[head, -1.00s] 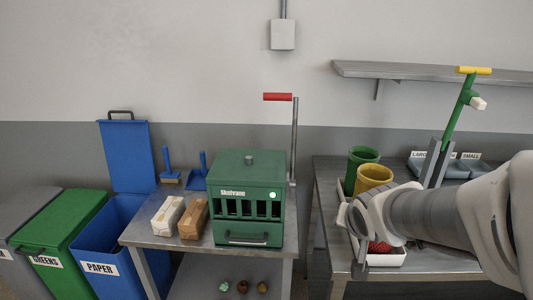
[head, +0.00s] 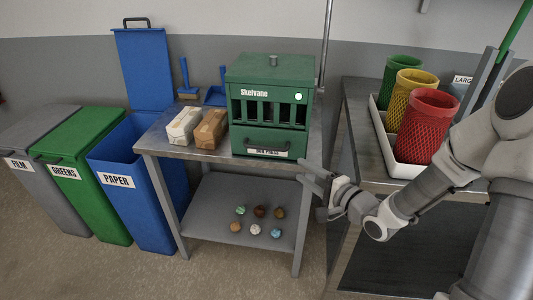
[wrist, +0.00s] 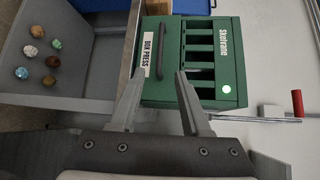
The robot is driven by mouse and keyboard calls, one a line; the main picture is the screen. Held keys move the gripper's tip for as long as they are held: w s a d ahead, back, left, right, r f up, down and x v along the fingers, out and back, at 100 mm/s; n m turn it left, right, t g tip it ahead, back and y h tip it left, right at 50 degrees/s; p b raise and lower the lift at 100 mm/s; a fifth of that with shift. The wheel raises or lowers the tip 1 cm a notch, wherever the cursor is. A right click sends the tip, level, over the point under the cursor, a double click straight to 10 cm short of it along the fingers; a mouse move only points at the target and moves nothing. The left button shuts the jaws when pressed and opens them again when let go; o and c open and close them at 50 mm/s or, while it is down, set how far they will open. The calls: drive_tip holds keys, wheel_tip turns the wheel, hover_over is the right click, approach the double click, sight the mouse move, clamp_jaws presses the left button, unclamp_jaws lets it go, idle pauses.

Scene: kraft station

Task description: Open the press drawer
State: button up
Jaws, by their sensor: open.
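The green press (head: 270,97) stands on the small metal table. Its drawer (head: 257,142) is at the bottom front, with a dark handle (head: 266,148) and a white label below, and looks shut. In the wrist view the press is turned on its side; the label reads "BOX PRESS" and the drawer handle (wrist: 161,48) shows just beyond my fingertips. My gripper (head: 309,178) is open and empty, in front of and to the right of the drawer. In the wrist view its fingers (wrist: 158,90) are spread, pointing at the drawer front, apart from the handle.
A white and a brown package (head: 209,130) lie left of the press. Several small balls (head: 257,212) lie on the table's lower shelf (head: 214,222). The blue paper bin (head: 130,165) stands open at left. Green, yellow and red baskets (head: 427,127) stand on the right bench.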

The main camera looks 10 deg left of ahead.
sight(268, 149)
drive_tip(key=b+x, duration=0.3)
drive_tip(key=x, duration=1.4)
drive_tip(key=shift+a+r, duration=0.15)
drive_tip(key=shift+a, duration=0.1)
drive_tip(key=shift+c, duration=0.3)
clamp_jaws()
idle(0.4)
